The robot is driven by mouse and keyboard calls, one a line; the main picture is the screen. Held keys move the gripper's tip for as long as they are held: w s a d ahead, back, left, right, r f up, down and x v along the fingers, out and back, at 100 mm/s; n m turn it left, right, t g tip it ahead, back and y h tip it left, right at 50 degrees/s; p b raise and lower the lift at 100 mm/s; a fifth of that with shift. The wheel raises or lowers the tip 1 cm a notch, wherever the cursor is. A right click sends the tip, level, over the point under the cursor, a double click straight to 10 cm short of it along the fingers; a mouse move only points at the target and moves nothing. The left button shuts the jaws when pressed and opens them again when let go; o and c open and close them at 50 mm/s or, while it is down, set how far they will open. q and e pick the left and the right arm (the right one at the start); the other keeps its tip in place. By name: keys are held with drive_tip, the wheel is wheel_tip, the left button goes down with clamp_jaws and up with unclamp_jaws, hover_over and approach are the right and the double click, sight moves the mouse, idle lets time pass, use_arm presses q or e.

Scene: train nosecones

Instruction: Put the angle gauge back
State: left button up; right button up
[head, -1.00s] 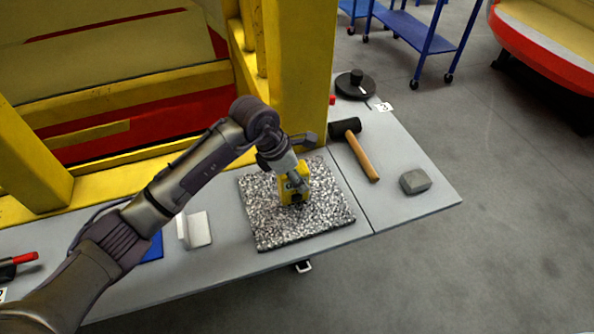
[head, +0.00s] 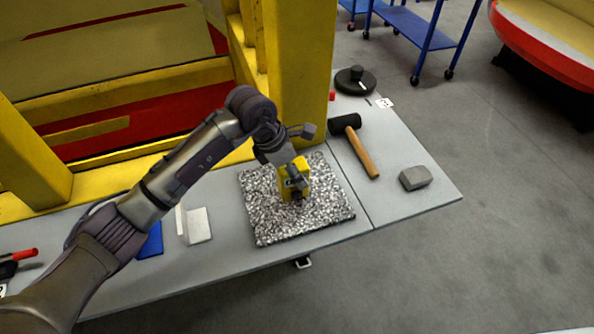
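The angle gauge appears to be the small yellow block-shaped device (head: 287,186) with a dark display, in the head view. It is at the middle of the speckled black-and-white slab (head: 275,228) on the grey table. My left gripper (head: 297,186) reaches down over it from above, with a dark finger across its front. The gripper and wrist hide part of the gauge, so I cannot tell whether the fingers are closed on it, or if it rests on the slab. My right gripper is not in view.
A mallet (head: 362,152), a grey block (head: 415,178) and a black round disc with a knob (head: 355,82) lie to the right. A white angled piece (head: 198,226) and a blue flat item (head: 150,243) lie left of the slab. A yellow pillar (head: 300,70) stands close behind.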

use_arm(q)
drive_tip(key=b+v, duration=0.2)
drive_tip(key=v, duration=0.8)
drive_tip(key=shift+r, duration=0.4)
drive_tip(key=shift+s+a+f, duration=0.1)
drive_tip(key=shift+s+a, duration=0.05)
